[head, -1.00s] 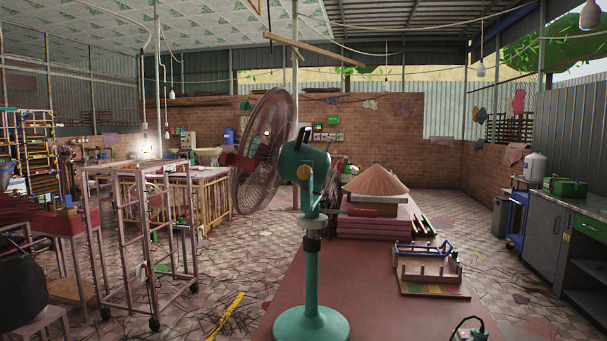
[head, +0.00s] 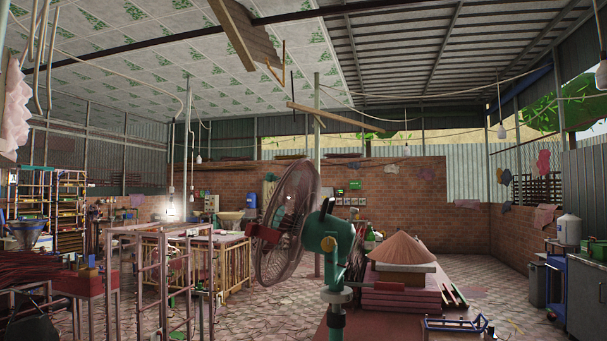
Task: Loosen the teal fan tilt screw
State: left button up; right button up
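The teal fan (head: 322,232) stands upright near the middle of the head view, at the near end of a reddish table. Its round wire cage (head: 285,222) faces left, and its teal motor housing is on the right. A brass-coloured round knob (head: 329,244) shows on the side of the housing, by the tilt joint; I cannot tell for sure that it is the tilt screw. The fan's lower pole and base are cut off by the bottom edge. Neither of my grippers is in view.
The reddish table (head: 377,322) carries a conical straw hat (head: 402,249) on stacked pink slabs (head: 400,297), and a blue-framed rack (head: 456,325). Metal rack frames (head: 190,270) stand left of the fan. Tiled floor (head: 500,262) is open toward the back right.

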aim_at(328, 245)
jog(key=i+j+z, duration=0.1)
jog(key=j, duration=0.25)
jog(key=i+j+z, duration=0.1)
jog(key=i+j, duration=0.2)
jog(key=i+j+z, duration=0.1)
jog(key=j, duration=0.3)
jog(key=i+j, duration=0.25)
jog(key=j, duration=0.15)
jog(key=i+j+z, duration=0.15)
jog(key=j, duration=0.2)
jog(key=i+j+z, duration=0.1)
jog(key=j, duration=0.3)
jog(key=i+j+z, duration=0.1)
jog(key=i+j, duration=0.15)
jog(key=j, duration=0.15)
